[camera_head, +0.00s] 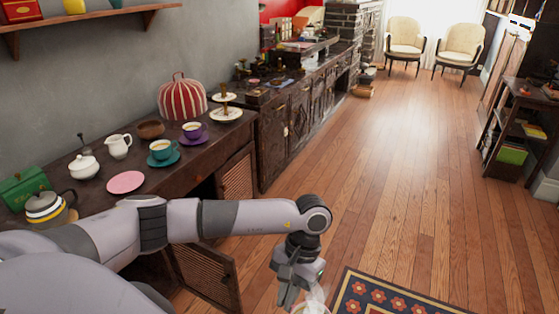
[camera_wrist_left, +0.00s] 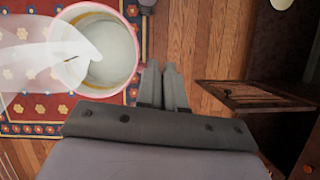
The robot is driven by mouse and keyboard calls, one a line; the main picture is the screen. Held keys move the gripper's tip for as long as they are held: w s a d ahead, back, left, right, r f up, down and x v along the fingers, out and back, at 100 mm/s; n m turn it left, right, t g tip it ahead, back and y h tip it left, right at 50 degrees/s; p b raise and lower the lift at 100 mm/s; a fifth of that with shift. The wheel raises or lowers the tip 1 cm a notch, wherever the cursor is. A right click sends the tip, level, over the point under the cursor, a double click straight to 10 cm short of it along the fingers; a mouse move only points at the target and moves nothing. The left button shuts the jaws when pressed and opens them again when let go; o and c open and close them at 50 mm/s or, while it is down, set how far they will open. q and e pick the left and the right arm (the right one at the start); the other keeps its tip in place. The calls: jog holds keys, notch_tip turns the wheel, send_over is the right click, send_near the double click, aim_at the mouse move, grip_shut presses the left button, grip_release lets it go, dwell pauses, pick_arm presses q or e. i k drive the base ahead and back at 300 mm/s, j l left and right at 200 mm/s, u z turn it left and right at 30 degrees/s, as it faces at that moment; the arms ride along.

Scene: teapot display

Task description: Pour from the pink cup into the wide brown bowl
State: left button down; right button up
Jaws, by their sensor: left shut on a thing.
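My left gripper (camera_head: 290,296) hangs over the floor at the bottom of the head view, in front of the counter, and is shut on a cup (camera_head: 310,309). The cup is cut off by the lower edge there. In the left wrist view the pale, pink-edged cup (camera_wrist_left: 105,50) shows from above beside my fingers (camera_wrist_left: 162,85), with a white translucent plume over it. I cannot tell how full it is. A brown bowl (camera_head: 151,129) stands on the dark counter, behind the teal cup. My right gripper is not in view.
The dark counter (camera_head: 212,140) also holds a pink saucer (camera_head: 126,182), a teal cup (camera_head: 162,150), a purple cup (camera_head: 192,130), a white creamer (camera_head: 118,146), a white sugar bowl (camera_head: 84,167) and a striped cosy (camera_head: 181,98). A cabinet door (camera_head: 208,275) stands open below.

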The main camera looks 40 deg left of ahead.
aim_at(151, 131)
jog(key=i+l+z, duration=0.1)
jog(key=i+z, duration=0.15)
jog(key=i, duration=0.3)
jog(key=i+u, duration=0.25)
jog(key=i, duration=0.35)
jog(key=i+l+u, duration=0.1)
jog(key=i+u, duration=0.35)
jog(key=i+j+u, duration=0.1)
jog(key=i+u, duration=0.8)
jog(key=u, duration=0.15)
jog(key=i+u, duration=0.4)
jog(key=u, duration=0.15)
jog(key=i+u, duration=0.35)
jog(key=i+l+u, duration=0.15)
jog(key=i+u, duration=0.25)
jog(key=i, duration=0.05)
